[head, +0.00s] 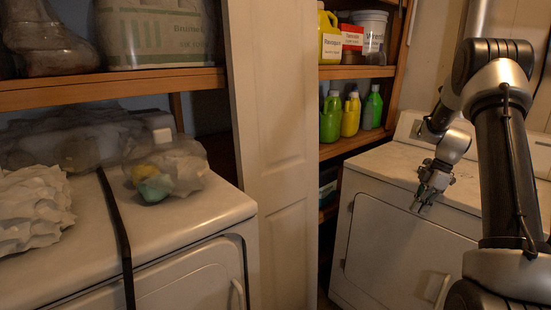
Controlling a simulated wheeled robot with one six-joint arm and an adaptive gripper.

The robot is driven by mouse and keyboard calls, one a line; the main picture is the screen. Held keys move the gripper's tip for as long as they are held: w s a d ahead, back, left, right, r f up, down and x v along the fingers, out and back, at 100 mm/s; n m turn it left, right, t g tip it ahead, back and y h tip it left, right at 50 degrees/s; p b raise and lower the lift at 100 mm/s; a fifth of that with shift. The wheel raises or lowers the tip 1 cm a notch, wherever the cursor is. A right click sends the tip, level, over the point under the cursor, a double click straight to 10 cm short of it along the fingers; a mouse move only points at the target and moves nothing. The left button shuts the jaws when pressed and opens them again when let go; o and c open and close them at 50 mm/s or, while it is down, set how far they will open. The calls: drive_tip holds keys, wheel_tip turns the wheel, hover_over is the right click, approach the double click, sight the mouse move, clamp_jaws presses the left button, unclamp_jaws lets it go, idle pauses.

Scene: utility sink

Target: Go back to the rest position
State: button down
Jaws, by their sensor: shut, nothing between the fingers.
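My gripper (425,198) shows at the right in the head view, at the end of my arm. It points down in front of the top front edge of the right white appliance (393,240). It is shut and holds nothing. From this one view I cannot tell how far it is from the appliance.
A left white appliance (215,213) carries a clear plastic bag (185,170) and crumpled white material (30,210). A pale door panel (275,120) stands between the appliances. Shelves behind hold a green bottle (331,117), a yellow bottle (351,115) and other containers.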

drive_tip(key=s+a+r+m+t+h, duration=0.1)
drive_tip(key=s+a+r+m, duration=0.4)
drive_tip(key=s, duration=0.5)
drive_tip(key=s+a+r+m+t+h, duration=0.1)
drive_tip(key=s+a+r+m+t, duration=0.1)
drive_tip(key=s+a+r+m, duration=0.3)
drive_tip(key=s+a+r+m+t+h, duration=0.1)
drive_tip(key=s+a+r+m, duration=0.5)
drive_tip(key=s+r, duration=0.6)
drive_tip(key=s, duration=0.5)
drive_tip(key=shift+a+t+h, duration=0.25)
drive_tip(key=shift+t+h, duration=0.15)
drive_tip(key=shift+w, duration=0.1)
